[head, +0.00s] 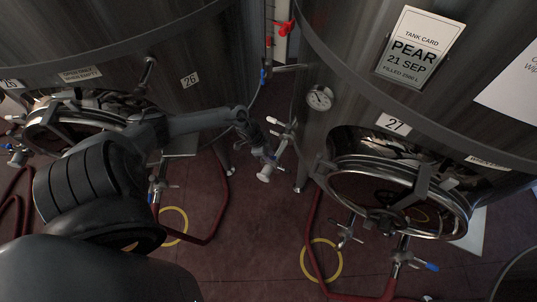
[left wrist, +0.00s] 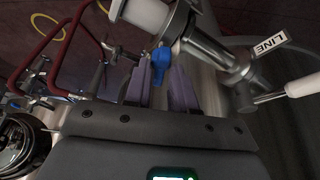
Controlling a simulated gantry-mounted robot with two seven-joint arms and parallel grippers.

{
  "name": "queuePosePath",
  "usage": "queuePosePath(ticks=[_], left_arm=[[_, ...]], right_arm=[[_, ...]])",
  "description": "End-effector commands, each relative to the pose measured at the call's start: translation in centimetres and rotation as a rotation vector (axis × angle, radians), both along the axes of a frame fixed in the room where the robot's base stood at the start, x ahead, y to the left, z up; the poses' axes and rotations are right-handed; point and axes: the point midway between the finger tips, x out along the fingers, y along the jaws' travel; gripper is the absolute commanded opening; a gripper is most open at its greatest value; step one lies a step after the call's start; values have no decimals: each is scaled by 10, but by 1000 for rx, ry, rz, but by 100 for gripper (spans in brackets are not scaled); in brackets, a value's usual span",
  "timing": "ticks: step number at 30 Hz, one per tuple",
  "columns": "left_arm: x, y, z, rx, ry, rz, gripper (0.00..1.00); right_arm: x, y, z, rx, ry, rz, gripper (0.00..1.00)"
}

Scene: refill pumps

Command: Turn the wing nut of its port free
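In the left wrist view a blue wing-shaped piece (left wrist: 161,58), apparently the wing nut, sits at the tips of my left gripper's fingers (left wrist: 160,78). It is on a metal fitting with a white round end (left wrist: 150,12) and a label reading LINE (left wrist: 269,43). The two fingers stand a little apart with the blue piece between their tips. I cannot tell whether they press on it. In the head view my left gripper (head: 262,146) is beside the fittings between the two tanks, and the blue piece cannot be made out there. My right gripper is not in view.
Tank 26 (head: 205,50) stands at the left and tank 27 (head: 340,65) at the right, with a round manway (head: 465,205) and a gauge (head: 320,97). A valve pipe (head: 285,67) rises between them. Red hoses (head: 312,225) and yellow rings (head: 305,262) lie on the floor.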

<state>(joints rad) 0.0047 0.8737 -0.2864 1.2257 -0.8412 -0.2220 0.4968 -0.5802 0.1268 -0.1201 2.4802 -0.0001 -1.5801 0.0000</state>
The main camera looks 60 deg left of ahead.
Motion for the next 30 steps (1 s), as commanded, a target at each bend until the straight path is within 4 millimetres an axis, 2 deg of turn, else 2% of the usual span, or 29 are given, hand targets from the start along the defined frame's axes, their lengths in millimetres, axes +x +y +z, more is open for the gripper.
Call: queuePosePath(ticks=[1, 4, 5, 17, 23, 30], left_arm=[[0, 0, 0, 0, 0, 0, 17], [0, 0, 0, 0, 0, 0, 2], [0, 0, 0, 0, 0, 0, 0], [-1, -1, 2, -2, 1, 37, 0], [-2, -2, 5, -3, 3, 139, 0], [-2, -4, 6, -6, 5, 342, 0]], right_arm=[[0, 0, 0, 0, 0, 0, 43], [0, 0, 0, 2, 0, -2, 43], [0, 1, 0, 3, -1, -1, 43], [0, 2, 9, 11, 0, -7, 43], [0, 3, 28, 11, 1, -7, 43], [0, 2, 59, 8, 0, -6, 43]])
